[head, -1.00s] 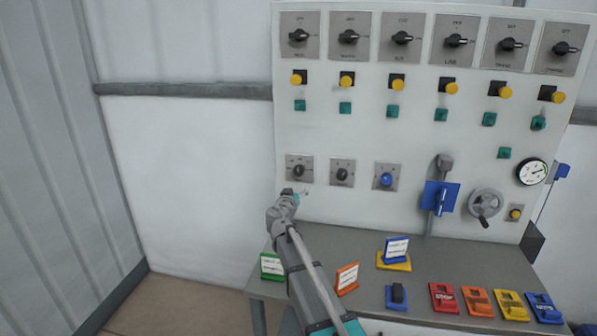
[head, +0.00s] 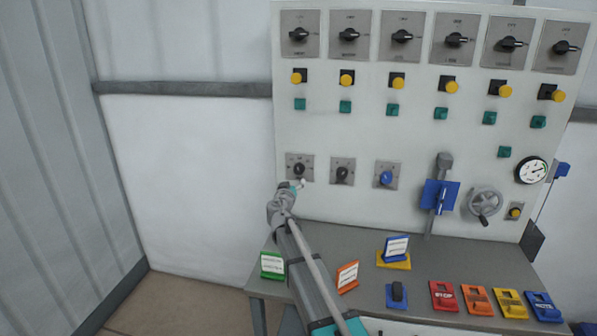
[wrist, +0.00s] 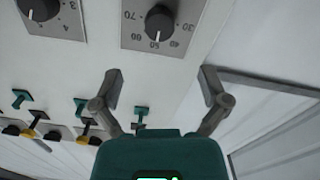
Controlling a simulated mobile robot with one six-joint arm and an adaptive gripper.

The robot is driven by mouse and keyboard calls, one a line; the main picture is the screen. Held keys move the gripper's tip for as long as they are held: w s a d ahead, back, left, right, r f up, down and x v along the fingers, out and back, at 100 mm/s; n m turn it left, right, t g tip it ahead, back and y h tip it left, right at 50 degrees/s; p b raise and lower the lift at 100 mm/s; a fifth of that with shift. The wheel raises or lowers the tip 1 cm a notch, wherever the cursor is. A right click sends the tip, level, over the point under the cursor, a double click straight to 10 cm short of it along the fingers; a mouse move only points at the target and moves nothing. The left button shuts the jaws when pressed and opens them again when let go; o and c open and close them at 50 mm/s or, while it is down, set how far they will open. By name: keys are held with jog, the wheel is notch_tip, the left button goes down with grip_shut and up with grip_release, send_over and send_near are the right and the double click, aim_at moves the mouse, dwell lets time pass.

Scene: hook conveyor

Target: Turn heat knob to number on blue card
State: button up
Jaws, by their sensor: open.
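The left dial knob (head: 298,170) of the lower row is black on a grey plate. In the wrist view this knob (wrist: 159,20) is at the top, with a scale including 30, 40 and 70; its white mark points down, near 50. My gripper (head: 297,185) is just below the knob in the head view. In the wrist view my gripper (wrist: 163,88) is open and empty, its fingers apart from the knob. The blue card (head: 397,248) stands tilted on a yellow base on the table; its writing is too small to read.
A second numbered knob (wrist: 40,8) is beside the first. A green card (head: 272,265) and an orange card (head: 347,277) stand on the grey table (head: 330,235). A blue knob (head: 386,178), a lever (head: 440,195) and a handwheel (head: 485,206) are further right.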

aim_at(298, 171)
jog(key=x, duration=1)
jog(key=shift+w+d, duration=0.1)
jog(key=shift+w, duration=0.25)
jog(key=c, duration=1.1)
jog(key=shift+c, duration=0.2)
jog(key=shift+n, duration=0.4)
jog(key=n, duration=0.3)
jog(key=shift+n, duration=2.5)
